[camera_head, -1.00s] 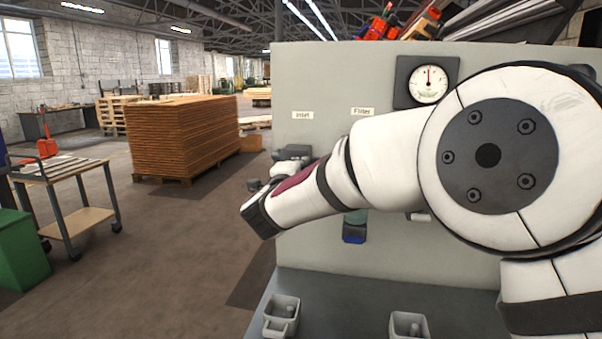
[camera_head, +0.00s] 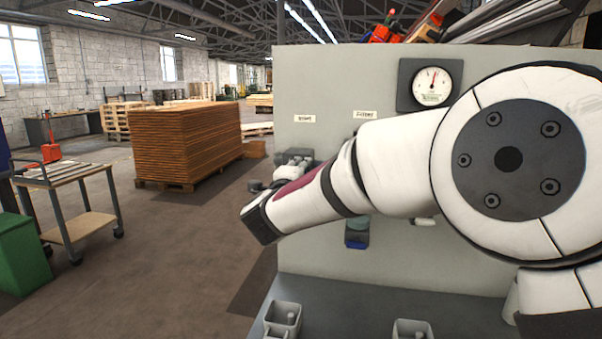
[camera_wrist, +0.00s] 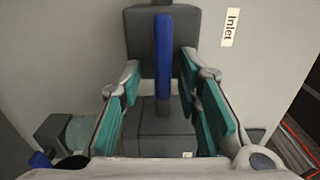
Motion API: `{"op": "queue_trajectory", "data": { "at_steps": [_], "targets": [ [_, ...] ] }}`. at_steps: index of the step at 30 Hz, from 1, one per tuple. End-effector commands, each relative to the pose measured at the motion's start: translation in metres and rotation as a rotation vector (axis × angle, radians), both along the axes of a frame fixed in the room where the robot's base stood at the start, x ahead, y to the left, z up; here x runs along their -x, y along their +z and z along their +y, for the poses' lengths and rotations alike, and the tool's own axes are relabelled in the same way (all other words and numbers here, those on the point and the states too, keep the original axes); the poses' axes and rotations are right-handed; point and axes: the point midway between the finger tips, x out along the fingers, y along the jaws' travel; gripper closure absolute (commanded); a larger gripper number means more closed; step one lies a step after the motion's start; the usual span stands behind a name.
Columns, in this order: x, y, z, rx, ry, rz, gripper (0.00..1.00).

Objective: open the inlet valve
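The inlet valve shows in the wrist view as a dark grey block with a long blue lever handle (camera_wrist: 163,58). The "Inlet" label (camera_wrist: 230,28) is beside it on the grey panel. My gripper (camera_wrist: 160,78) is open, with teal-padded fingers on either side of the blue handle. Gaps show between the pads and the handle, so I see no contact. In the head view the Inlet label (camera_head: 304,119) is on the panel's left part. My forearm covers most of the valve and gripper there.
The grey panel (camera_head: 330,75) carries a round gauge (camera_head: 432,85) and a second label (camera_head: 364,114). Grey bins (camera_head: 284,316) stand on the ledge below. A cart (camera_head: 75,175) and stacked boards (camera_head: 183,140) are left, with open floor between.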

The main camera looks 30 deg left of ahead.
Motion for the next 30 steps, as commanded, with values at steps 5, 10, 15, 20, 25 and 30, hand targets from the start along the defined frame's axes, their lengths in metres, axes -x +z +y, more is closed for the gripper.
{"op": "queue_trajectory", "data": {
  "at_steps": [5, 10, 15, 20, 25, 30],
  "targets": [
    [0.000, 0.001, 0.000, 0.000, 0.000, -0.002, 0.69],
    [0.008, 0.002, -0.001, 0.000, 0.002, -0.002, 0.69],
    [0.035, 0.002, -0.008, 0.001, 0.002, -0.002, 0.69],
    [0.068, 0.001, -0.015, 0.001, 0.004, -0.001, 0.69],
    [0.097, 0.002, -0.022, 0.000, 0.003, -0.002, 0.69],
    [0.113, 0.001, -0.027, 0.000, 0.001, -0.001, 0.69]
  ]
}}
